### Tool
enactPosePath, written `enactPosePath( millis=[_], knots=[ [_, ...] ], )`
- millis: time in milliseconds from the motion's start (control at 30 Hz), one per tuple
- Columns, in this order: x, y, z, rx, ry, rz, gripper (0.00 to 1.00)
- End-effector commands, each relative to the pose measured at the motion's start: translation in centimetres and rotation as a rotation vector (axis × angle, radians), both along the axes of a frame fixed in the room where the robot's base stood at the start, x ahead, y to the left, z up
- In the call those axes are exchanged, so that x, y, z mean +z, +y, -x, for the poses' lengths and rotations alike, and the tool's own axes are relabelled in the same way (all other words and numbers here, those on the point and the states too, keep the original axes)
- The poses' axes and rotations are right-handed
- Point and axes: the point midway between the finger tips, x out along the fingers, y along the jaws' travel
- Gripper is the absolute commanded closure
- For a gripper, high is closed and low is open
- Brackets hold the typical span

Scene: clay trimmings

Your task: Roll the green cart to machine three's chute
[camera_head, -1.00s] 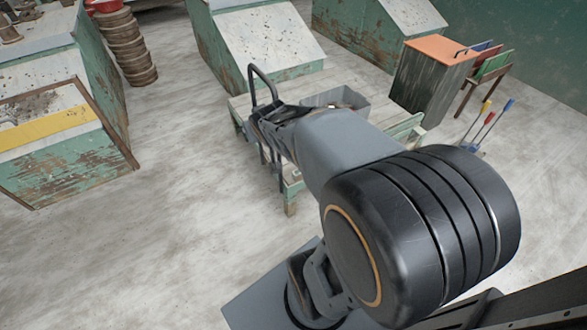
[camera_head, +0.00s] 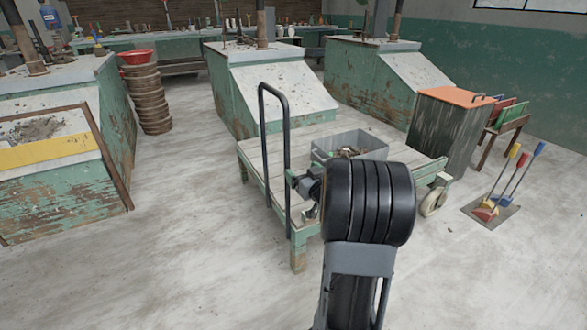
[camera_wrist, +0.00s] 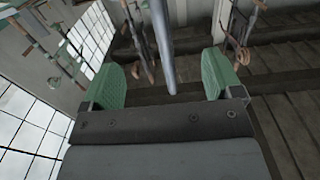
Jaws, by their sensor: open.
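The green cart (camera_head: 262,170) has a worn pale deck on a chipped green frame. It stands in front of the middle machine. Its dark upright push handle (camera_head: 264,130) rises at its left end. A grey bin (camera_head: 320,156) with clay scraps sits on the deck. My gripper (camera_head: 303,190) is beside the handle, partly hidden by my arm. In the wrist view my gripper (camera_wrist: 160,85) is open, with the grey handle bar (camera_wrist: 162,40) between its green fingers; I see no contact with either. Three green machines have pale sloped chutes: left (camera_head: 50,130), middle (camera_head: 280,90) and right (camera_head: 412,70). No number is readable.
An orange-lidded dark bin (camera_head: 445,125) stands right of the cart. A stack of round moulds (camera_head: 148,95) stands between the left machines. Floor left of the cart is open.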

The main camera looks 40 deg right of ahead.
Motion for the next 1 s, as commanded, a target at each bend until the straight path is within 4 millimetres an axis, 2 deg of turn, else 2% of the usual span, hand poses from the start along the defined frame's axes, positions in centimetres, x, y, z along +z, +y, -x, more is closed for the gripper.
enactPosePath(
  millis=[400,600,800,1000],
  knots=[
    [0.0,-0.7,-6.0,0.001,0.000,0.000,0.15],
    [0.0,-1.0,-8.5,0.001,0.002,0.001,0.15],
    [0.1,-1.3,-10.1,0.000,0.001,0.000,0.15],
    [0.0,-1.4,-10.7,0.000,0.001,0.000,0.15]
  ],
)
